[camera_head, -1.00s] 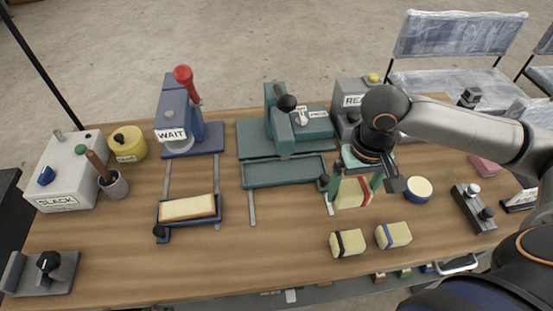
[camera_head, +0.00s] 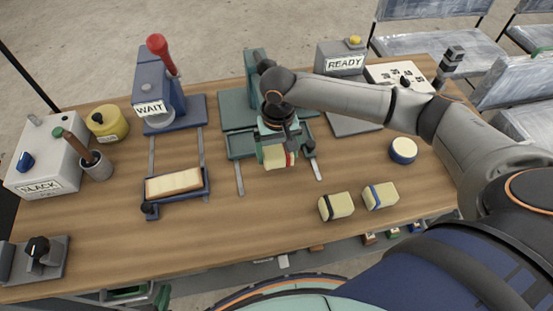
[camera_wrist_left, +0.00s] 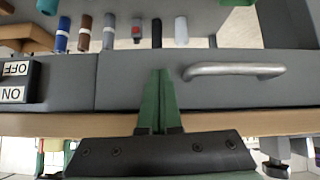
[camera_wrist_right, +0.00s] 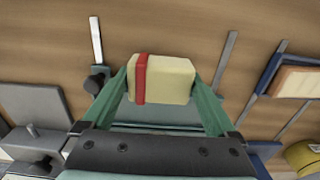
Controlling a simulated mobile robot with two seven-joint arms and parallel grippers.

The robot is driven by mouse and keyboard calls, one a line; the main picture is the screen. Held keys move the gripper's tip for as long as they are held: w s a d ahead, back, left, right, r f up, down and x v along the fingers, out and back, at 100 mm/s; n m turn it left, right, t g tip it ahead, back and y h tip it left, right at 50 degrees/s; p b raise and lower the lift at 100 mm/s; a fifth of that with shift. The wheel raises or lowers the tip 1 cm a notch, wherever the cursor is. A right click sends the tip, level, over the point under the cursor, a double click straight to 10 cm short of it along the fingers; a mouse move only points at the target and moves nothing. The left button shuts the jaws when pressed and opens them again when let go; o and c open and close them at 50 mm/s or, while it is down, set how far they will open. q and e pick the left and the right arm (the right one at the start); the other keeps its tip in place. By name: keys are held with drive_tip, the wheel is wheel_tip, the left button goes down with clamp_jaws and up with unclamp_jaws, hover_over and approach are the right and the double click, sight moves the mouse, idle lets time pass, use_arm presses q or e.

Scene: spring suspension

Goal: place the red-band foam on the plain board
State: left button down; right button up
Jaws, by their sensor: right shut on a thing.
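The red-band foam (camera_head: 272,157), a cream block with a red stripe, is held in my right gripper (camera_head: 278,155). In the right wrist view the foam (camera_wrist_right: 172,80) sits between the two green fingers, its red band toward the left end. It is in front of the green tray (camera_head: 240,145) of the middle press and hides part of it. A plain pale board (camera_head: 173,182) lies in the blue tray (camera_head: 180,196), left of the gripper. My left gripper (camera_wrist_left: 160,75) shows only in its own wrist view, fingers together and empty, near the bench front.
A black-band foam (camera_head: 337,206) and a blue-band foam (camera_head: 381,195) lie on the table at front right. A round blue-rimmed tub (camera_head: 403,150) is behind them. The WAIT press (camera_head: 160,95) stands behind the blue tray. The front middle of the table is clear.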

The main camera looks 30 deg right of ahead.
sight(277, 160)
drive_tip(key=shift+w+a+f, duration=0.15)
drive_tip(key=shift+f, duration=1.6)
drive_tip(key=o, duration=0.9)
drive_tip(key=shift+f, duration=0.15)
drive_tip(key=shift+c, duration=0.2)
drive_tip(key=shift+o, duration=0.5)
